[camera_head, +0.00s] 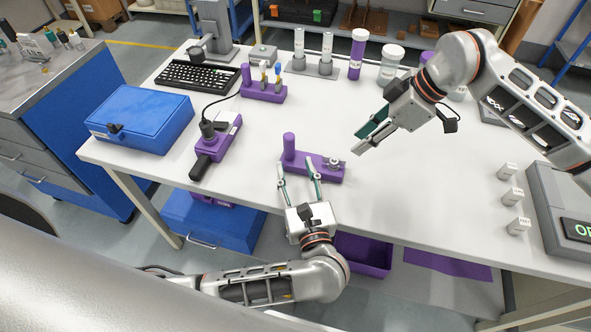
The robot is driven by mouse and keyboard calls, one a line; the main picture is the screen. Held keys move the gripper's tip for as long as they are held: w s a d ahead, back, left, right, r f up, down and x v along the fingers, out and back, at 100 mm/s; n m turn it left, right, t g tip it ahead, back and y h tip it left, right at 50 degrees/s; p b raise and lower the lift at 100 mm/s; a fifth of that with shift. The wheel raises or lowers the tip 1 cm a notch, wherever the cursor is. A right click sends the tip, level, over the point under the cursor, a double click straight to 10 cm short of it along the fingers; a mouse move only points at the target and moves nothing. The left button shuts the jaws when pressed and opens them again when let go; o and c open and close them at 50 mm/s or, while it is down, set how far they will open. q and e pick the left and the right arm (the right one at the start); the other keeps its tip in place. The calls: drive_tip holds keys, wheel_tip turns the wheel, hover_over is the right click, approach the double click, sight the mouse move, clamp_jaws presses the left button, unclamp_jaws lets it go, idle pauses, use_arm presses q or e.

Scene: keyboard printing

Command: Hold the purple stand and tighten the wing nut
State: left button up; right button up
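The purple stand (301,158) lies near the front middle of the white table, with a flat base and a short upright post at its left end. A small metallic wing nut (334,163) sits on the base's right part. My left gripper (299,170) comes from the front edge, its two fingers apart and pointing at the stand's front side; I cannot tell whether they touch it. My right gripper (361,143) hangs above the table to the right of the stand, fingers apart and empty, pointing down-left.
A purple device with a black handle (217,149) and a blue case (140,119) lie to the left. A keyboard (197,76), a purple rack (264,92) and bottles (357,56) stand behind. Small white blocks (513,196) and a scale (562,215) are at right. The table's middle right is clear.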

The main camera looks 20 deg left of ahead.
sight(290, 152)
use_arm(q)
drive_tip(key=x, duration=0.7)
drive_tip(key=shift+w+a, duration=0.2)
drive_tip(key=shift+w, duration=0.05)
drive_tip(key=c, duration=1.1)
clamp_jaws()
use_arm(e)
drive_tip(key=shift+o, duration=0.2)
drive_tip(key=shift+a, duration=0.1)
